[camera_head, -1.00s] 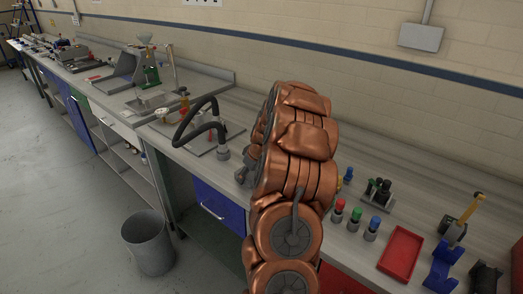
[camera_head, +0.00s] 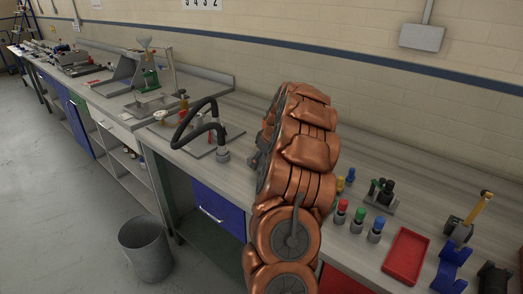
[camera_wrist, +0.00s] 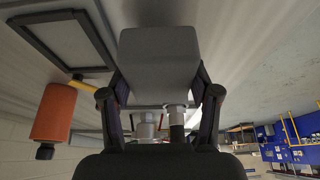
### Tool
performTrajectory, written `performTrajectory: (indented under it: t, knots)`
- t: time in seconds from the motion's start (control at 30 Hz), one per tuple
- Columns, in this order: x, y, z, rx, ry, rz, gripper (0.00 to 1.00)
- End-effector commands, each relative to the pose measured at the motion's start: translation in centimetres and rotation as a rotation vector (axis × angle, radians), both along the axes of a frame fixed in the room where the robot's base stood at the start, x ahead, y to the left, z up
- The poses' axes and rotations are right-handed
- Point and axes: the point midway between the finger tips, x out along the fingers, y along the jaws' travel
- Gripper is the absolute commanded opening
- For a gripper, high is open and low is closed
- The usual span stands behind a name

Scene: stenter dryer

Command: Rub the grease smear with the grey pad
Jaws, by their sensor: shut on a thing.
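In the head view my copper-coloured arm reaches over the bench (camera_head: 248,118) and hides my gripper and the pad. I cannot make out the grease smear in either view. Whether the pad touches a surface cannot be told.
An orange cylinder (camera_wrist: 53,112) and a dark-framed panel (camera_wrist: 65,38) show beside my gripper in the wrist view. A black curved hose (camera_head: 183,125) stands left of my arm. A red tray (camera_head: 405,257) and several coloured-top pegs lie right. A bin (camera_head: 146,250) stands on the floor.

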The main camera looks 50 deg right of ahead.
Motion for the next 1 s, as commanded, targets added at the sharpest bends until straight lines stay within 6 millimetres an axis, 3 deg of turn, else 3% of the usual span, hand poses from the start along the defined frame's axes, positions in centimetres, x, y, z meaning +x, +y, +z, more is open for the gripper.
performTrajectory:
  t: [0.53, 1.0]
  knots:
    - [0.4, 0.4, 4.7, 0.001, 0.001, 0.008, 0.29]
    - [0.4, 0.5, 5.2, 0.002, 0.002, 0.008, 0.29]
